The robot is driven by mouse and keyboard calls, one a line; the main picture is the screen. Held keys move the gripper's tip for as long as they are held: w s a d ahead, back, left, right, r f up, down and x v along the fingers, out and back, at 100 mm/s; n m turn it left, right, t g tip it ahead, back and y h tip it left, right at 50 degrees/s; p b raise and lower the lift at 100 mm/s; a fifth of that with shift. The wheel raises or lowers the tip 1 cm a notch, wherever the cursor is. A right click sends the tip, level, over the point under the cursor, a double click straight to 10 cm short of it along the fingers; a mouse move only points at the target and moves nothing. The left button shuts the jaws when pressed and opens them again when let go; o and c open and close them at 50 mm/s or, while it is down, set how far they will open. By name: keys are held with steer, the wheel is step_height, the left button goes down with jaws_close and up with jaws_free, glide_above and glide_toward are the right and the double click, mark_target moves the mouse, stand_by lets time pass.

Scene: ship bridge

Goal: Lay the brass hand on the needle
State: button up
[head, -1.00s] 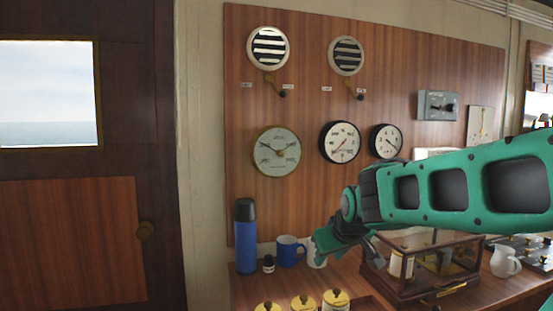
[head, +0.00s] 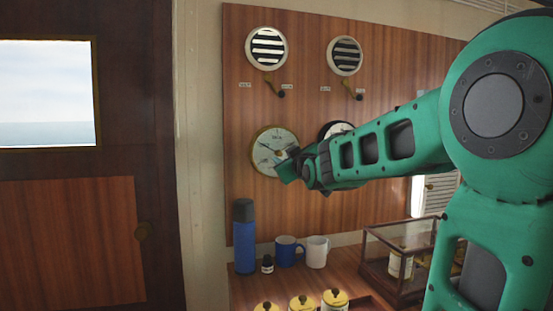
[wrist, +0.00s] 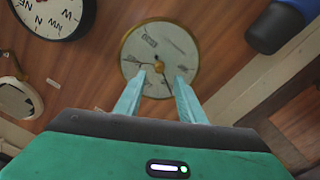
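The brass-rimmed dial (head: 262,153) hangs on the wood panel; its right side is partly behind my gripper in the head view. A dark needle (head: 267,148) points to its upper left. The wrist view shows the pale dial face (wrist: 150,38) with a brass hub (wrist: 159,65) at its centre. The brass hand and needle are too small there to tell their exact angle apart. My gripper (head: 284,166) is at the dial; in the wrist view its two fingers (wrist: 160,80) are spread, one either side below the hub, with nothing clearly between them. Contact cannot be told.
A black-rimmed dial (head: 325,131) is beside it, partly behind my arm. Panel below the dial is clear.

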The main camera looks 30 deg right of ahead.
mark_target(279, 154)
steer(key=shift+x, duration=3)
steer(key=shift+f, duration=0.1)
steer(key=shift+c, duration=0.2)
jaws_close()
steer(key=shift+a, duration=0.1)
